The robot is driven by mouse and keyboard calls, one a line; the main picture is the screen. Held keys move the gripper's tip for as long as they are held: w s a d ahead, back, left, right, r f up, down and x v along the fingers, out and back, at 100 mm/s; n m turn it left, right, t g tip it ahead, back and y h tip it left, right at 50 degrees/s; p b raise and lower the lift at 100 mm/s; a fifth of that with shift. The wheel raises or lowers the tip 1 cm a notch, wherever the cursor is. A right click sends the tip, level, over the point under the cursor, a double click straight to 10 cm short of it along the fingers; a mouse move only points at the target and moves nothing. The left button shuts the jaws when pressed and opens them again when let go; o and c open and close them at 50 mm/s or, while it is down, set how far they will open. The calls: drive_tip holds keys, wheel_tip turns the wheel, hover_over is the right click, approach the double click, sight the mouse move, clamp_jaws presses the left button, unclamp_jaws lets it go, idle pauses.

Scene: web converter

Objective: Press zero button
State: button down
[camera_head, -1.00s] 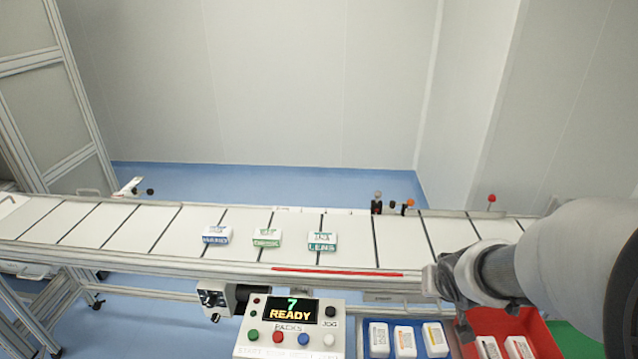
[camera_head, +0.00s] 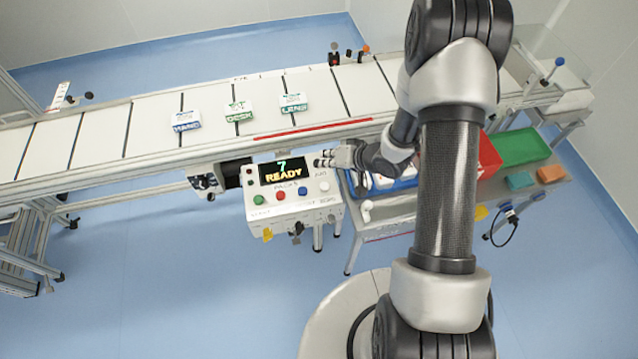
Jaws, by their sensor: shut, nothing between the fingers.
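The control panel (camera_head: 294,207) stands in front of the conveyor. Its display (camera_head: 282,171) reads "7 READY". Below the display is a row of green (camera_head: 258,199), red (camera_head: 280,195), blue (camera_head: 302,190) and white (camera_head: 324,186) buttons. The labels under the row are too blurred to tell which one says zero. My gripper (camera_head: 324,156) is shut and empty, coming in from the right. Its fingertips are at the panel's upper right corner, beside the display and above the white button. They partly cover the area of the black jog button. Whether they touch the panel cannot be told.
The conveyor (camera_head: 95,149) runs behind the panel, with several small packs (camera_head: 239,111) on it. To the right, a table (camera_head: 385,222) carries a blue tray, a red bin (camera_head: 489,158) and a green tray (camera_head: 520,147). My arm crosses in front of the table.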

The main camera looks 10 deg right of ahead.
drive_tip(key=shift+d+f, duration=0.1)
drive_tip(key=shift+f, duration=0.05)
drive_tip(key=b, duration=0.8)
hover_over(327, 184)
wheel_tip(327, 184, down, 7)
drive_tip(key=shift+f, duration=0.75)
drive_tip(key=shift+f, duration=0.15)
idle(0.4)
drive_tip(key=shift+f, duration=0.3)
drive_tip(key=shift+f+b, duration=0.6)
drive_tip(key=shift+f, duration=0.05)
idle(0.7)
drive_tip(key=shift+r, duration=0.1)
drive_tip(key=shift+r+p, duration=1)
drive_tip(key=shift+p, duration=0.1)
